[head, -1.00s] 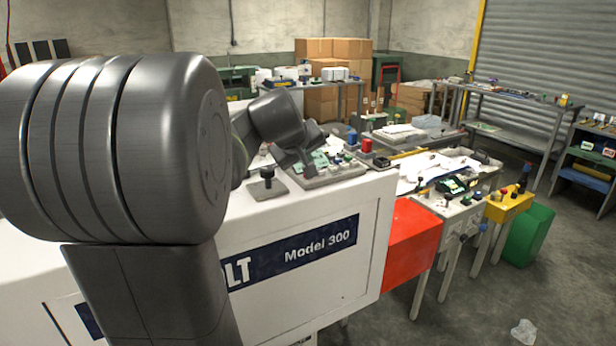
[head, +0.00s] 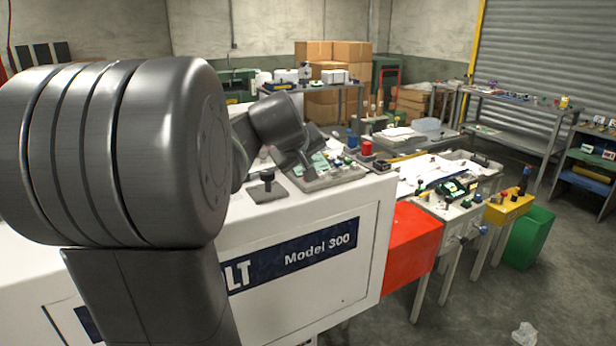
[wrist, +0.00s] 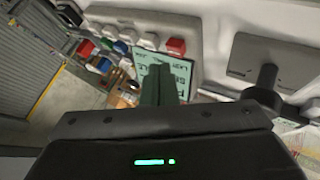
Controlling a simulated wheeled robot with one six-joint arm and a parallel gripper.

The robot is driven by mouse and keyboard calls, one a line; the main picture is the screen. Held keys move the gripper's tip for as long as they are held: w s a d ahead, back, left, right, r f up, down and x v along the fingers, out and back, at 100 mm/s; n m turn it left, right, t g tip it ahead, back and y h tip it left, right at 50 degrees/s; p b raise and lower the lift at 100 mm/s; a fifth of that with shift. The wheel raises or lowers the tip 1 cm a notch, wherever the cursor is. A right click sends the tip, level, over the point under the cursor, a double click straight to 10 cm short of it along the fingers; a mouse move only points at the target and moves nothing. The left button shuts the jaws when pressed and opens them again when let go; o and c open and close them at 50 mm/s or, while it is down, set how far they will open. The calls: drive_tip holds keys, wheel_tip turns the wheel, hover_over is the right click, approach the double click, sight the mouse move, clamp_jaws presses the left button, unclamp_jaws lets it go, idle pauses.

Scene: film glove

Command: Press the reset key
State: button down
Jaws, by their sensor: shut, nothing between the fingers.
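The control panel (head: 335,180) is a grey sloped box on top of the white machine, with a pale green display and several small coloured keys. In the wrist view the panel's green display (wrist: 188,74) shows dark lettering, partly hidden behind my fingers. I cannot read which key is reset. My gripper (wrist: 160,72) is shut and empty, its fingers pointing at the display. In the head view my wrist hides part of the panel.
A black-knobbed lever on a grey plate (head: 267,188) stands left of the panel and close to my gripper in the wrist view (wrist: 264,78). A red cylinder (head: 367,148) stands behind the panel. Cluttered benches and a yellow box (head: 508,208) lie to the right.

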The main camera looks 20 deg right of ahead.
drive_tip(key=shift+f, duration=0.2)
idle(0.6)
drive_tip(key=shift+f+b, duration=0.25)
drive_tip(key=shift+b, duration=0.15)
drive_tip(key=shift+f+b, duration=0.45)
drive_tip(key=shift+f, duration=0.05)
idle(0.5)
drive_tip(key=shift+r, duration=0.15)
drive_tip(key=shift+r+p, duration=0.75)
drive_tip(key=shift+r, duration=0.05)
drive_tip(key=shift+r+p, duration=2)
drive_tip(key=shift+r, duration=0.5)
drive_tip(key=shift+a, duration=0.1)
